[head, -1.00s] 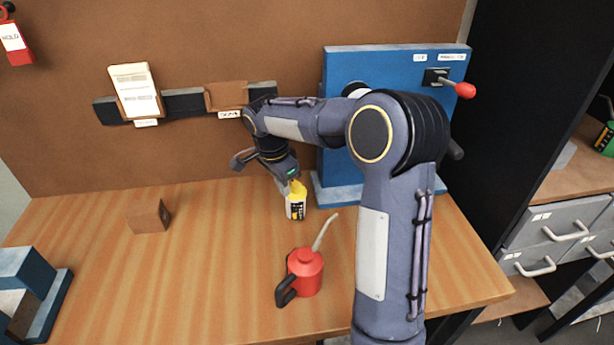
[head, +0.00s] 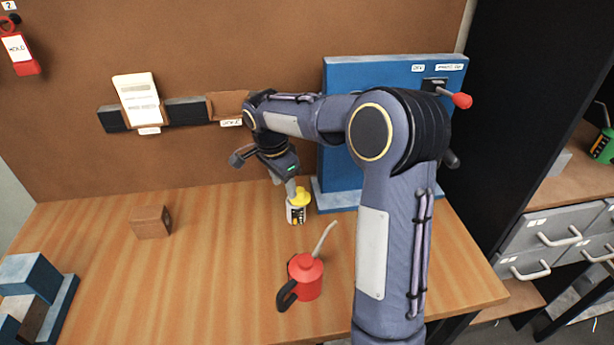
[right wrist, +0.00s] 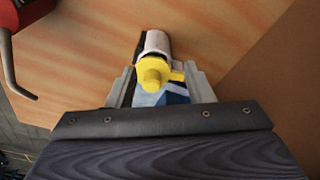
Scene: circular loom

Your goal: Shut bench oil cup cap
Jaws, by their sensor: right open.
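The oil cup (head: 297,214) is a small white and black container standing on the wooden bench (head: 200,280), in front of the blue panel. Its yellow cap (head: 301,197) lies over its top; I cannot tell whether it is fully seated. In the right wrist view the pale cup body (right wrist: 157,43) lies beyond the yellow cap (right wrist: 153,73), and a yellow tab sticks out to the right. My right gripper (head: 290,184) is open just above the cap. In the right wrist view its fingers (right wrist: 159,80) flank the cap with gaps. My left gripper is not in view.
A red oil can (head: 305,278) with a grey spout stands nearer on the bench. A brown block (head: 151,222) lies to the left, and a blue fixture (head: 35,275) sits at the left edge. The blue panel (head: 390,75) with a red-knobbed lever (head: 461,100) rises behind my right arm.

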